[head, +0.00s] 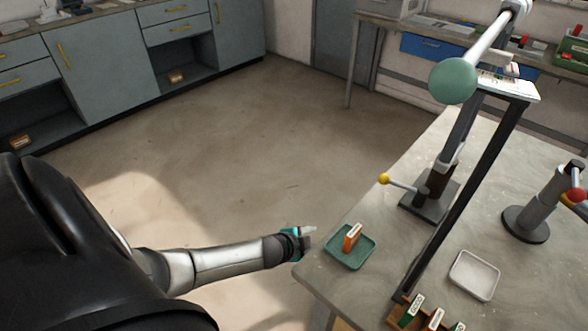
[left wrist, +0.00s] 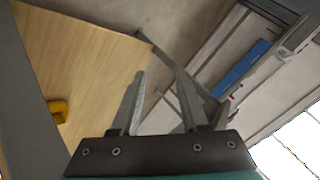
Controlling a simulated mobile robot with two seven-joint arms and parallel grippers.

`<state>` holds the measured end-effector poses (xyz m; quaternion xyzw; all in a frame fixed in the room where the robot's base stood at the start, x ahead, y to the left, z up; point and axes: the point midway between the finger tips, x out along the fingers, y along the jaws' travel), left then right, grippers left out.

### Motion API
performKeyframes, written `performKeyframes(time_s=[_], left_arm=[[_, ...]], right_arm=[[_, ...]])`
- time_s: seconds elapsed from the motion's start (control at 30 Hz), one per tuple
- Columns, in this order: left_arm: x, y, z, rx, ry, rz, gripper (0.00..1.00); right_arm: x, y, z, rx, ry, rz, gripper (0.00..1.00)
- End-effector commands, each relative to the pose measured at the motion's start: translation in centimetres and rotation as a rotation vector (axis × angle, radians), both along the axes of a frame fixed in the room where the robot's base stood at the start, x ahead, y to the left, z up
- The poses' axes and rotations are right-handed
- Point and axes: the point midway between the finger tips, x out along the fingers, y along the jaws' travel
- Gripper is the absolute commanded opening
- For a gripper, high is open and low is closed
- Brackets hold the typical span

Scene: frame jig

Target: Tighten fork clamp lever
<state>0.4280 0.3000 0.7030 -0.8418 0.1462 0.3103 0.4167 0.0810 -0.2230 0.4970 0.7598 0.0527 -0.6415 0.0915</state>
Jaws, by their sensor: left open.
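A lever with a yellow ball knob (head: 384,179) sticks out to the left from a clamp on a dark base plate (head: 432,200) on the bench. A second post (head: 540,207) at the right edge carries a lever with a red ball knob (head: 575,195). I cannot tell for certain which one is the fork clamp lever. My left gripper (head: 308,231) is beside the bench's near left corner, left of the green tray and well apart from both levers. In the left wrist view its two fingers (left wrist: 158,105) are apart with nothing between them. My right gripper is not in view.
A green tray (head: 338,256) with an orange-and-white box (head: 352,237) and a white tray (head: 474,276) lie on the bench (head: 395,160). A dark slanted bar (head: 462,200) and a white rod with a green ball (head: 452,81) rise above it. Open floor (head: 230,130) lies left.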

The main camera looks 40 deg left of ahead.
Motion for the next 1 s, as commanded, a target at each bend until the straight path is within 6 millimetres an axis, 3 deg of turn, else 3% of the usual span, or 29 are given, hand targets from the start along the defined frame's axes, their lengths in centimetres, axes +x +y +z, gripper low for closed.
performKeyframes(time_s=[0.3,0.5,0.93,1.0], left_arm=[[-4.8,-0.3,-3.7,-0.069,0.114,0.108,0.45],[-6.9,-0.6,-5.2,-0.094,0.16,0.151,0.45],[-7.7,-0.7,-5.8,-0.103,0.177,0.166,0.45],[-7.7,-0.7,-5.8,-0.103,0.177,0.166,0.38]], right_arm=[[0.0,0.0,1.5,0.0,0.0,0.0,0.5],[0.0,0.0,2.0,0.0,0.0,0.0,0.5],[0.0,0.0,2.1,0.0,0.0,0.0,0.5],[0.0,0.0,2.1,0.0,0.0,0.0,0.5]])
